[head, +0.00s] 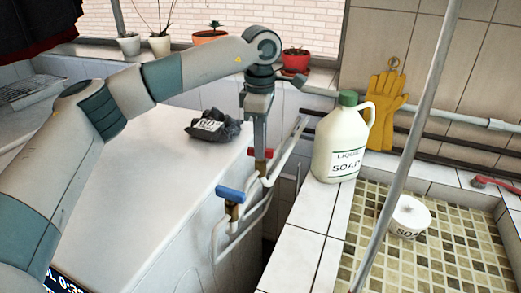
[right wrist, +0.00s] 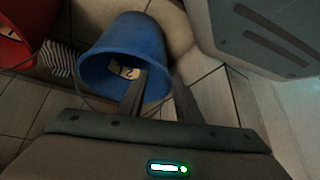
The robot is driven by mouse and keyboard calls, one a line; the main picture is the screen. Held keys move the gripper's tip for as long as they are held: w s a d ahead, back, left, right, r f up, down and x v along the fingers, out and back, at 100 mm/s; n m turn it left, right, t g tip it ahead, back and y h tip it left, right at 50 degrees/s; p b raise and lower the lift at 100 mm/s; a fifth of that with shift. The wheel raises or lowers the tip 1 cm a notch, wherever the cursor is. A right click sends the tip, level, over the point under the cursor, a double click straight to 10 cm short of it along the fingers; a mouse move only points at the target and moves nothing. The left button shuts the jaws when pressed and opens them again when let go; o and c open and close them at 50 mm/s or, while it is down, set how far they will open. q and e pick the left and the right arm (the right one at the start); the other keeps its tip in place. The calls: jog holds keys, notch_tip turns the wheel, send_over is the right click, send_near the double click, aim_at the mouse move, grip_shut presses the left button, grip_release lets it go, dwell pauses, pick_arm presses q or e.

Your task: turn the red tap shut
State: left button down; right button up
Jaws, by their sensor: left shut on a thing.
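The red tap (head: 263,153) sits on the pipes at the side of the white worktop, in the middle of the head view. Its red handle shows just under my left gripper (head: 260,139), which points down from above and is shut on it. The fingers hide part of the handle, so its exact angle is hard to tell. A blue tap (head: 231,193) is lower and nearer on the same pipework, apart from the gripper. My right gripper (right wrist: 158,98) shows only in the right wrist view, with its two fingers apart and nothing between them.
A soap jug (head: 340,143) stands on the tiled ledge right of the pipes. A dark bag (head: 219,128) lies on the worktop (head: 150,170). A slanting grey pole (head: 405,150) crosses the right side. A blue bucket (right wrist: 98,67) and red bucket (right wrist: 14,45) are below my right gripper.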

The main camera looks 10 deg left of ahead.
pick_arm(q)
jog(key=shift+r+m+b, duration=0.1)
jog(key=shift+m+b, duration=0.25)
jog(key=shift+m, duration=0.85)
jog(key=c, duration=1.8)
grip_release()
jog(key=shift+o, duration=0.2)
